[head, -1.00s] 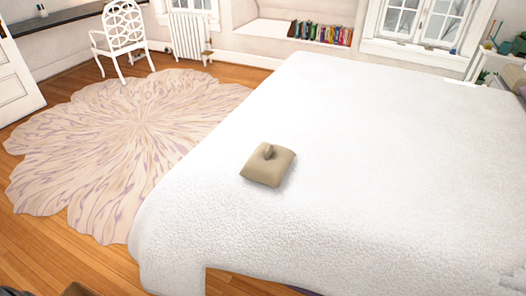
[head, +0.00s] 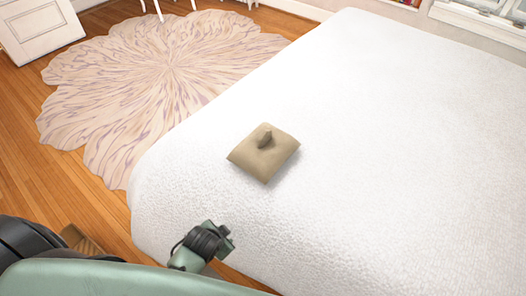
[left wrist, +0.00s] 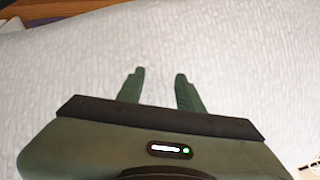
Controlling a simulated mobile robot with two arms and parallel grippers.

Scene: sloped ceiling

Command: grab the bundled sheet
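The bundled sheet (head: 254,164) is a beige, pillow-like bundle with a small knob on top. It lies on the white bed near its left edge in the head view. A green and black part of my arm shows below it, at the bed's near edge. In the left wrist view my left gripper (left wrist: 159,88) has its two green fingers apart with nothing between them, over pale bed cover. The bundle does not show in the left wrist view. My right gripper is in neither view.
The white bed (head: 400,150) fills the right side, with bare cover around the bundle. A petal-shaped rug (head: 170,70) lies on the wooden floor (head: 35,170) to the left. A white panelled door (head: 38,32) stands at the upper left.

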